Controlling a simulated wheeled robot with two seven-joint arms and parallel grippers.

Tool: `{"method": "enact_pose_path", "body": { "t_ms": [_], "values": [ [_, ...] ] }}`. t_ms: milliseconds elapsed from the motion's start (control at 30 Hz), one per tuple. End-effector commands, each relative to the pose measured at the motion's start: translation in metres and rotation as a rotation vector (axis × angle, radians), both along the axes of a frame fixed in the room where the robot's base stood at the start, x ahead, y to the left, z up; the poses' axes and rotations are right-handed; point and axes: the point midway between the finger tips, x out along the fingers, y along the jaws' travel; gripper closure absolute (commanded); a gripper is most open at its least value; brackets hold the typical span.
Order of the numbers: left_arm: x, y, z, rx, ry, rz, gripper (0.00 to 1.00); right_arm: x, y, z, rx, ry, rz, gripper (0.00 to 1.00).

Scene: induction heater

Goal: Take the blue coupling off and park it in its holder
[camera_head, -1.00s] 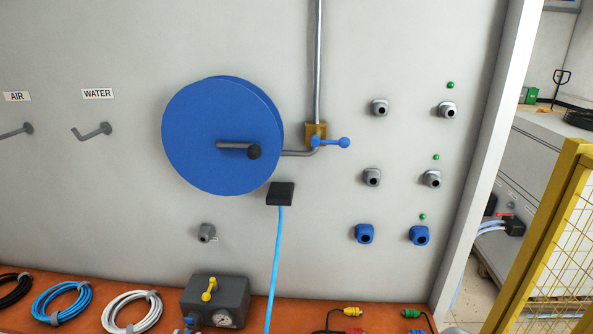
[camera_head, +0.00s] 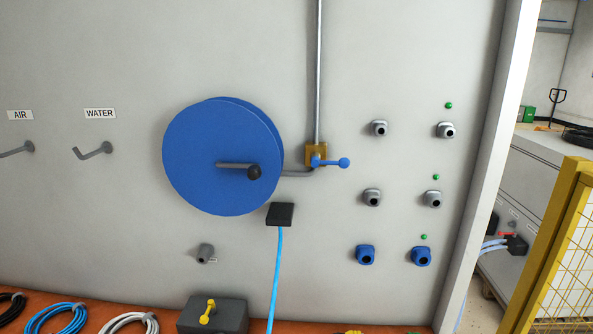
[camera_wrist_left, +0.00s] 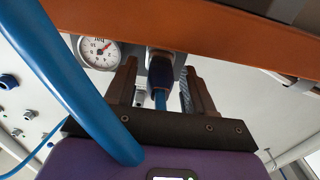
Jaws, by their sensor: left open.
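In the left wrist view, a dark blue coupling (camera_wrist_left: 160,73) with a blue hose (camera_wrist_left: 163,101) sits on a fitting beside the round pressure gauge (camera_wrist_left: 98,50). My left gripper (camera_wrist_left: 160,80) is open, with its brown fingers on either side of the coupling. Whether the fingers touch it cannot be told. In the head view, a grey stub (camera_head: 205,253) with a tiny label sticks out of the wall; I cannot tell if it is the holder. The coupling and both grippers are out of the head view.
A blue hose reel (camera_head: 215,155) hangs on the wall, its hose (camera_head: 276,275) running down. Right of it are a valve (camera_head: 318,158) and several grey and blue sockets (camera_head: 365,254).

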Motion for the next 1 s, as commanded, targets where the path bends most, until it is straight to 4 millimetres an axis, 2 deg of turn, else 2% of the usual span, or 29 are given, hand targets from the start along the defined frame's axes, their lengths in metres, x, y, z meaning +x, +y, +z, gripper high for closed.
{"method": "enact_pose_path", "body": {
  "t_ms": [533, 900, 1000],
  "values": [
    [0.0, 0.0, 0.0002, 0.001, 0.0, 0.0, 0.47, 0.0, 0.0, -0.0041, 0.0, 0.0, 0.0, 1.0],
    [0.0001, 0.0001, 0.0001, 0.001, 0.0, 0.0, 1.0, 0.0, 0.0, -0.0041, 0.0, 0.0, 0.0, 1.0],
    [0.0001, 0.0001, 0.0001, 0.0, 0.0, 0.0, 1.0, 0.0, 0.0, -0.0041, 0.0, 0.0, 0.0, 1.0]
  ]
}}
